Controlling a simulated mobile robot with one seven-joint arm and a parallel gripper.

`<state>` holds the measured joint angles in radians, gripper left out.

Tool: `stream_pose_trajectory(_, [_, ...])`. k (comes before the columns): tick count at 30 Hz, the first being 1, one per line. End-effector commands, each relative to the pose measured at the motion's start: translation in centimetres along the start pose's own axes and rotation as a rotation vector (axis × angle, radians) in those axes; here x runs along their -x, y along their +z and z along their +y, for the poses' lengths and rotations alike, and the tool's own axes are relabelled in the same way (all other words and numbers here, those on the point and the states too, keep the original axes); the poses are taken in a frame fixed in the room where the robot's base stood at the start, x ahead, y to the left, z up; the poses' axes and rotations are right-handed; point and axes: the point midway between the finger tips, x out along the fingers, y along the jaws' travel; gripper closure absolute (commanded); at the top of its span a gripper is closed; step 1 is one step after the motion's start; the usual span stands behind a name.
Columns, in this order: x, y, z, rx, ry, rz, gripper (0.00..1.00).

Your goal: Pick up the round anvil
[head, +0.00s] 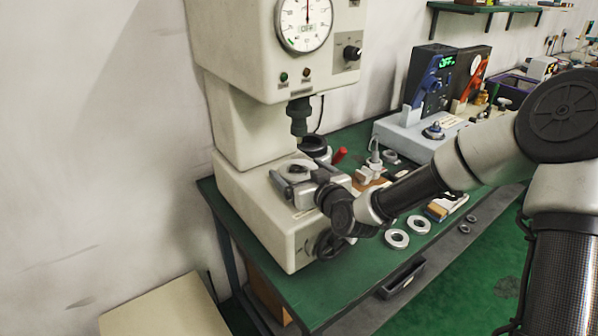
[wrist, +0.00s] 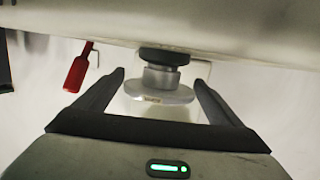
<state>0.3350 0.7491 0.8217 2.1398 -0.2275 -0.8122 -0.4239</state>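The round anvil (wrist: 160,95) is a pale grey metal disc with a narrower neck, joined to a dark collar (wrist: 165,56). In the wrist view it is between the fingers of my gripper (wrist: 159,78), which is open, with a gap on both sides. In the head view my gripper (head: 296,184) is over the base of the bench tester (head: 262,205), below its spindle. The anvil's round top (head: 295,170) shows there between the fingers, partly hidden by my gripper.
The tester's dial head (head: 270,45) and spindle (head: 299,115) overhang my gripper. A red handle (head: 340,155) stands just behind; it also shows in the wrist view (wrist: 76,75). Metal rings (head: 397,239) lie on the green bench (head: 350,280), whose front has some clear room.

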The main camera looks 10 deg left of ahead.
Motion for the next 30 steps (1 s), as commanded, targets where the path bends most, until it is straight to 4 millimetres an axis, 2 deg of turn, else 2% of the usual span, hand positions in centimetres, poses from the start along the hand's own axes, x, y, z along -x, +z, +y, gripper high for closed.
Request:
stream_pose_trajectory(1, [0.0,0.0,0.0,0.0,0.0,0.0,0.2])
stream_pose_trajectory(2, [0.0,0.0,0.0,0.0,0.0,0.0,0.25])
stream_pose_trajectory(9, [0.0,0.0,0.0,0.0,0.0,0.0,0.65])
stream_pose_trajectory(20, [0.1,-0.7,0.0,0.003,0.001,0.005,0.66])
stream_pose_trajectory(29, [0.8,-4.1,0.0,0.004,0.001,0.007,0.66])
stream_pose_trajectory(30, [1.1,-3.9,0.1,0.003,0.002,0.004,0.66])
